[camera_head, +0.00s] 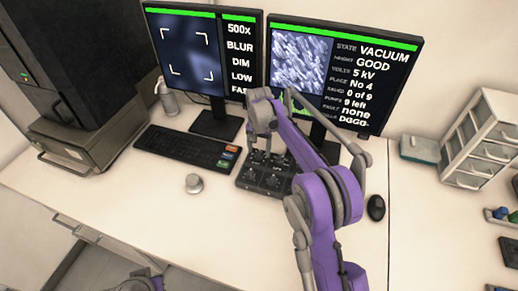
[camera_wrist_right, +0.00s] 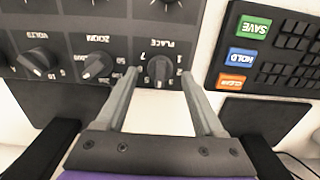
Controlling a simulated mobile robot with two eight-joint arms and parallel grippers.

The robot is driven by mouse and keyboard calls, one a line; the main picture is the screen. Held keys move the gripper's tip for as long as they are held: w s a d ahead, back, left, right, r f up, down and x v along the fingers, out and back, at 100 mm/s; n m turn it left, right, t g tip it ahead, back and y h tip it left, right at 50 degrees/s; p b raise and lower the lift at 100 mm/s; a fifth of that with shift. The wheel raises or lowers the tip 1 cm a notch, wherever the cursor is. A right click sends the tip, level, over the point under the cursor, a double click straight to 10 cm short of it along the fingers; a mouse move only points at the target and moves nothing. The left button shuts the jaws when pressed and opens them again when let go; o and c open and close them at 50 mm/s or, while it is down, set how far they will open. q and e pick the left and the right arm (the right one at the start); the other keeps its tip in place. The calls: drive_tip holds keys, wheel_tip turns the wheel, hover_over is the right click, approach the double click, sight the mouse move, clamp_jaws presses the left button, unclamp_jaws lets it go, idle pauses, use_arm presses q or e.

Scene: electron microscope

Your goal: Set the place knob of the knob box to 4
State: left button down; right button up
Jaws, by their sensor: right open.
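The black knob box (camera_head: 246,181) stands on the desk in front of the monitors, partly hidden by my right arm. In the right wrist view its panel shows upside down. The place knob (camera_wrist_right: 160,70), black, sits between the two fingertips of my right gripper (camera_wrist_right: 161,74), which is open with a finger on either side. I cannot tell whether the fingers touch it, and its pointer is too small to read surely. In the head view the right monitor (camera_head: 345,75) reads "PLACE No 4". Only a piece of my left arm shows at the bottom edge.
The zoom knob (camera_wrist_right: 97,66) and volts knob (camera_wrist_right: 37,62) sit beside the place knob. A keyboard (camera_head: 186,147) lies left of the box, a mouse (camera_head: 376,207) right of it. A small round metal object (camera_head: 194,184) stands on the desk, with clear desk around it.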

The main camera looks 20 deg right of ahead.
sight(259, 152)
wheel_tip(259, 152, up, 11)
drive_tip(key=shift+p, duration=0.4)
drive_tip(key=shift+f, duration=0.1)
idle(0.3)
drive_tip(key=s+r+n+t+p, duration=0.1)
drive_tip(key=s+r+n, duration=0.15)
drive_tip(key=s, duration=0.65)
drive_tip(key=s+r+n+t+p, duration=0.15)
drive_tip(key=s+r, duration=0.25)
drive_tip(key=s, duration=0.5)
drive_tip(key=s+f+n+t, duration=0.1)
drive_tip(key=s+f, duration=0.3)
drive_tip(key=s, duration=0.5)
drive_tip(key=s+f+n+t, duration=0.1)
drive_tip(key=s+f, duration=0.3)
drive_tip(key=s, duration=0.5)
drive_tip(key=shift+f+n+t, duration=0.25)
drive_tip(key=shift+n+t, duration=0.15)
drive_tip(key=shift+t, duration=0.05)
